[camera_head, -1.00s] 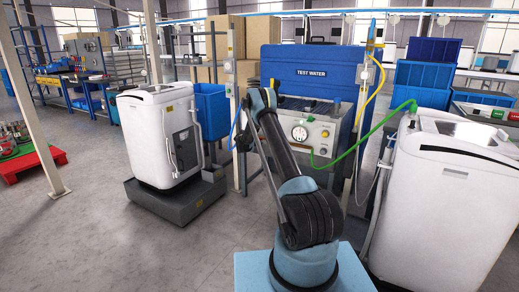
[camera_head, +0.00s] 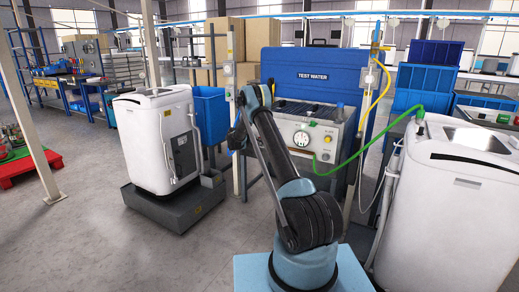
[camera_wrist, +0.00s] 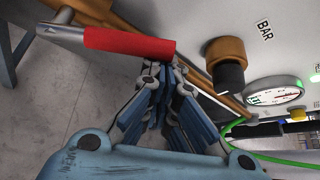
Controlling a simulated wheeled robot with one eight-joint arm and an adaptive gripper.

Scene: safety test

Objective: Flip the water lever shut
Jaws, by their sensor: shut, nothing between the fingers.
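The water lever (camera_wrist: 128,43) has a red sleeve on a metal rod and shows at the upper left in the wrist view. It lies roughly crosswise, and its right end is just above my fingertips. My gripper (camera_wrist: 163,72) is shut and empty, with its tips close to that red end; I cannot tell whether they touch it. In the head view my gripper (camera_head: 238,138) is small and partly behind my arm, left of the test water bench (camera_head: 329,129). The lever cannot be made out there.
A brass fitting with a black end (camera_wrist: 227,68) and a pressure gauge (camera_wrist: 275,95) sit right of my fingers. A green hose (camera_head: 370,138) runs to the right white washer (camera_head: 440,215). Another white washer (camera_head: 150,140) stands left on a dark base. Floor between is clear.

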